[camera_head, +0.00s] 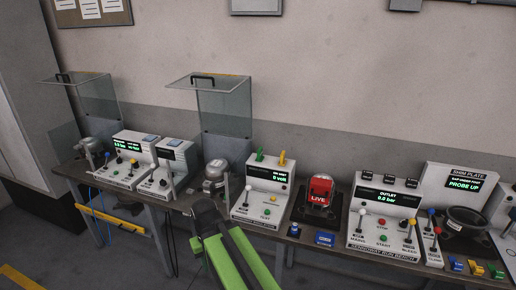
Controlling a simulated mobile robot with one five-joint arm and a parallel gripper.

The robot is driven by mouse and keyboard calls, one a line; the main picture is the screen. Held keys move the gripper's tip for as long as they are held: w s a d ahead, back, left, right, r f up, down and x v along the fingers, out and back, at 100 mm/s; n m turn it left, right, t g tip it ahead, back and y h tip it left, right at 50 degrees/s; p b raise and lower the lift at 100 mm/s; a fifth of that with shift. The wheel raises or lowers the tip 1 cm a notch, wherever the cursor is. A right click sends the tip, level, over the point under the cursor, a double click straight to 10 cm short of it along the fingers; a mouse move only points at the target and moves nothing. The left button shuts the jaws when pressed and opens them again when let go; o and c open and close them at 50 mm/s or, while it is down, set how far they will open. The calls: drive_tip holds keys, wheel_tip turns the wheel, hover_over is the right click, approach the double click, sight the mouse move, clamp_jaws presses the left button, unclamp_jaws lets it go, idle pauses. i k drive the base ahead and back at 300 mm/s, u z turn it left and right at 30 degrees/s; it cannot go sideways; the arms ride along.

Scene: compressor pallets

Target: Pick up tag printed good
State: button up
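No tag with a readable "good" shows. A small green tag-like piece (260,155) and a yellow one (282,159) stand upright on top of the white tester box at the middle of the bench; any print on them is too small to read. Green and dark parts of my arm reach up from the bottom centre, in front of the bench's edge and left of the tester. My gripper (204,212) seems to be at their far end, below and left of the two pieces. Its fingers cannot be made out, nor whether it holds anything.
The tester (268,184) has levers. A red "LIVE" unit (320,190), the outlet box (384,210) and the shim plate station (455,190) stand to its right. Small blue, yellow and green blocks (477,267) lie at the front right. Clear guards (224,105) rise behind the left stations.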

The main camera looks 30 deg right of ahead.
sight(260, 158)
drive_tip(key=z, duration=0.05)
drive_tip(key=i, duration=1)
drive_tip(key=u, duration=0.25)
